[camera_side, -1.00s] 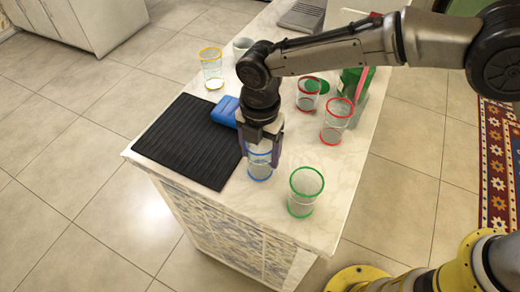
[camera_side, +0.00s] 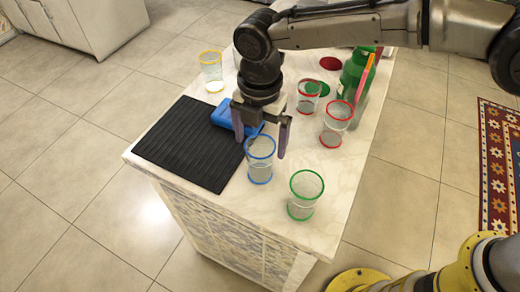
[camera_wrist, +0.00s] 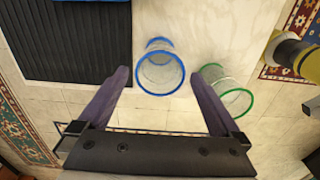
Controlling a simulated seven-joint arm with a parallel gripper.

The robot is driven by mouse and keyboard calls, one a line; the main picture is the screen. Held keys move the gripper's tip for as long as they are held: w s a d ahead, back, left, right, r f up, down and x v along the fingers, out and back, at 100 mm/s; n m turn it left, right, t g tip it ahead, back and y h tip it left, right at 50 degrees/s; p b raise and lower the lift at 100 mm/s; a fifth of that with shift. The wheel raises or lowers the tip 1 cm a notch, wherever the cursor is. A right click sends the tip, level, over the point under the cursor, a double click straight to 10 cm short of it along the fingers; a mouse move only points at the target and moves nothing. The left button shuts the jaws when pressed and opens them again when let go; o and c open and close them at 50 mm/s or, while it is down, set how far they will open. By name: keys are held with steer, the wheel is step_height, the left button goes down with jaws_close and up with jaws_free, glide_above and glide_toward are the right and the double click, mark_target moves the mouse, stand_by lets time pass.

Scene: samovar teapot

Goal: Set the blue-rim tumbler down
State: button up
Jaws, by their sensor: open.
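The blue-rim tumbler (camera_side: 259,160) stands upright on the pale counter, just right of the black ribbed mat, near the counter's front part. In the wrist view the tumbler (camera_wrist: 159,73) shows beyond and between my fingertips. My gripper (camera_side: 260,142) is open and empty, raised above and behind the tumbler, with its purple fingers spread wide. The fingers also show in the wrist view (camera_wrist: 161,82), one on each side. The fingers look clear of the glass.
A green-rim tumbler (camera_side: 304,194) stands close by on the right. Two red-rim tumblers (camera_side: 336,123) and a green canister (camera_side: 354,74) stand behind. A black mat (camera_side: 185,146), a blue object (camera_side: 227,116) and a yellow-rim tumbler (camera_side: 211,71) are on the left.

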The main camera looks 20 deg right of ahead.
step_height(320, 180, up, 7)
steer(key=shift+f, duration=0.15)
steer(key=shift+d, duration=0.1)
steer(key=s+d+r+m+t, duration=0.1)
steer(key=s+d+r+m, duration=0.15)
steer(key=d+m, duration=0.4)
steer(key=s+d+r+m+t+y, duration=0.1)
steer(key=d+r+m, duration=0.25)
steer(key=d, duration=0.65)
steer(key=s+d+r+m+t, duration=0.15)
steer(key=d+r+m, duration=0.25)
steer(key=d, duration=0.4)
steer(key=s+d+f+m+t, duration=0.1)
steer(key=s+d+f+m, duration=0.1)
steer(key=s+d+m, duration=0.4)
steer(key=s+d+f+m+t+h, duration=0.1)
steer(key=s+d+f+m, duration=0.2)
steer(key=s+d+m, duration=0.3)
steer(key=s+m, duration=0.1)
steer(key=s, duration=0.4)
steer(key=shift+d+f, duration=0.25)
steer(key=shift+f, duration=0.1)
